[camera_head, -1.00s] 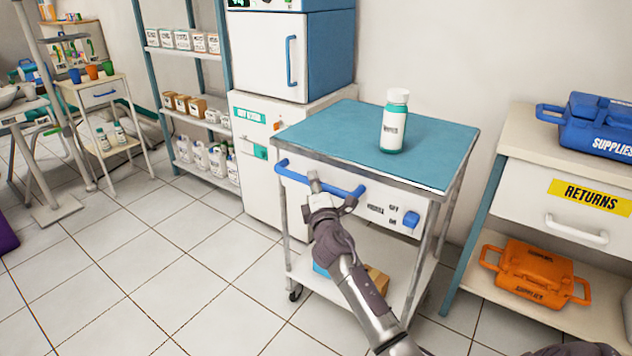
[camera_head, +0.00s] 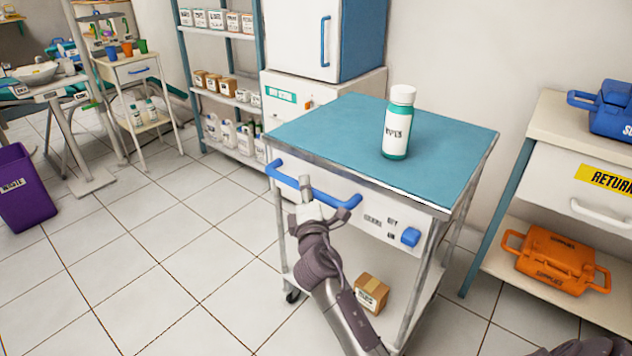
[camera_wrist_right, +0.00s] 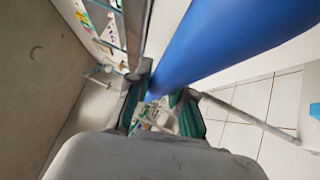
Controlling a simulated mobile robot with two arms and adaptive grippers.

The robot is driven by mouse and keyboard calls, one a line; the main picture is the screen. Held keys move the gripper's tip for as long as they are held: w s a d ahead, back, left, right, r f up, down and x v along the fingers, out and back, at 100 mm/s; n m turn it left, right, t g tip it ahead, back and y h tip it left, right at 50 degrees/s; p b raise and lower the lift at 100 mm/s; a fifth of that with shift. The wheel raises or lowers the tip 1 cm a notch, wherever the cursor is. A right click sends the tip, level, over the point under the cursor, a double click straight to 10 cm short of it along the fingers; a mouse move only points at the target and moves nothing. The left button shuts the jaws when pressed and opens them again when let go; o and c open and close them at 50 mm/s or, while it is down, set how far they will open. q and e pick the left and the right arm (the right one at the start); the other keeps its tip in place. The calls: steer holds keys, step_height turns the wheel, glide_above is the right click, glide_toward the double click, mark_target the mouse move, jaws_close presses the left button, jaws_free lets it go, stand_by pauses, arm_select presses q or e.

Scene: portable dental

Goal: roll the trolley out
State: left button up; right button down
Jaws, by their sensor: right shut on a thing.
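The trolley (camera_head: 330,136) has a teal top, a white front panel with a blue switch, and a lower shelf. Its blue handle (camera_head: 283,174) runs across the front. My right gripper (camera_head: 306,188) is at the middle of this handle and shut on it. The handle shows as a large blue bar (camera_wrist_right: 225,35) in the right wrist view, between the fingers (camera_wrist_right: 162,95). A white bottle with a teal base (camera_head: 397,124) stands upright on the trolley top. My left gripper is not in view.
A cardboard box (camera_head: 371,293) sits on the trolley's lower shelf. A returns counter (camera_head: 515,180) with an orange case (camera_head: 548,259) stands at the right. A white cabinet (camera_head: 340,88) is behind. A purple bin (camera_head: 24,192) stands at the left. The tiled floor (camera_head: 150,265) at front left is clear.

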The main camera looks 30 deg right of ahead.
steer(key=shift+s+a+f, duration=0.1)
steer(key=shift+s+a, duration=0.1)
steer(key=shift+a, duration=0.3)
steer(key=shift+s+a+f, duration=0.1)
steer(key=shift+s+a, duration=0.1)
steer(key=shift+a, duration=0.25)
steer(key=c, duration=1.4)
jaws_free()
steer(key=shift+a, duration=0.1)
steer(key=shift+c, duration=0.2)
steer(key=o, duration=0.4)
steer(key=shift+r, duration=0.1)
steer(key=shift+o, duration=0.2)
